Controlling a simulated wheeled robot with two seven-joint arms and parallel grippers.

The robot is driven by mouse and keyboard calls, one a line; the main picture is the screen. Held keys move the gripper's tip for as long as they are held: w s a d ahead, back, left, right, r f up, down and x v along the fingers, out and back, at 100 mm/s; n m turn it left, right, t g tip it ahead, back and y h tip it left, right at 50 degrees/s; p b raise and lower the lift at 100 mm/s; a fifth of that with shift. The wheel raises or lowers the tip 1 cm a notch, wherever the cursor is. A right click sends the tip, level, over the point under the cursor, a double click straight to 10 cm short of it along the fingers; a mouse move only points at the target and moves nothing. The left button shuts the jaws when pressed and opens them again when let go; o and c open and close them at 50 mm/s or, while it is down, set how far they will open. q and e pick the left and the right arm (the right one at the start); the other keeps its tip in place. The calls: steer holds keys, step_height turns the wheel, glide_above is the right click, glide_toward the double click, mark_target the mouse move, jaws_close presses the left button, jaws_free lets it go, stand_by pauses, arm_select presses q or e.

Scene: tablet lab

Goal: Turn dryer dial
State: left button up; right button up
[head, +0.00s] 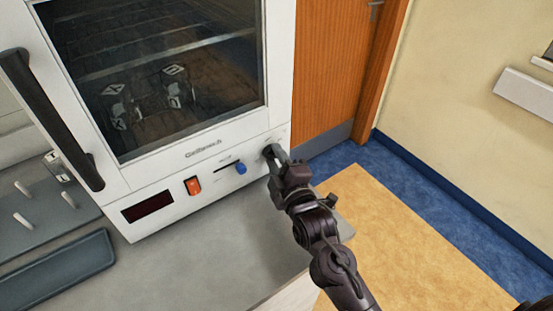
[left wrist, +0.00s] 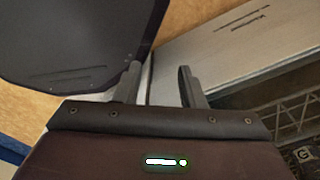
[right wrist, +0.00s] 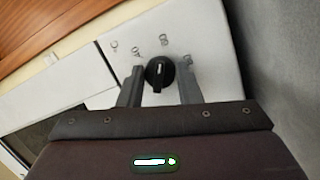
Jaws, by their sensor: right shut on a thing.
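The dryer (head: 230,142) is a white cabinet with a dark glass door. Its black dial (head: 268,151) sits at the right end of the lower front panel. In the right wrist view the round dial (right wrist: 159,74) has a white pointer mark, with printed marks around it on the white panel. My right gripper (head: 278,158) is at the dial, its fingers on either side of it and shut on it. My left gripper (left wrist: 159,77) shows only in its own wrist view, fingers apart with nothing between them.
The panel also has a blue slider knob (head: 240,168), an orange switch (head: 193,185) and a dark display (head: 148,206). A black door handle (head: 50,120) is at the left. Grey bench (head: 215,245) lies in front. An orange door (head: 335,65) stands behind.

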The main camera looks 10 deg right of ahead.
steer(key=shift+n, duration=0.4)
steer(key=shift+n+p, duration=0.45)
steer(key=shift+n, duration=0.25)
steer(key=n+t+p, duration=0.1)
steer(key=n, duration=0.2)
steer(key=shift+n+y, duration=0.3)
steer(key=shift+y, duration=0.1)
steer(key=n+y, duration=0.1)
steer(key=n, duration=0.2)
steer(key=n+y+p, duration=0.1)
steer(key=n, duration=0.3)
steer(key=shift+d+f+t, duration=0.1)
steer(key=shift+t, duration=0.2)
steer(key=n+y, duration=0.1)
steer(key=n, duration=0.3)
steer(key=n+y+p, duration=0.1)
steer(key=n, duration=0.3)
steer(key=shift+d, duration=0.1)
steer(key=n+g+y, duration=0.1)
steer(key=n, duration=0.2)
steer(key=n+y+p, duration=0.1)
steer(key=n, duration=0.3)
steer(key=shift+g, duration=0.4)
steer(key=o, duration=1)
steer(key=shift+c, duration=0.2)
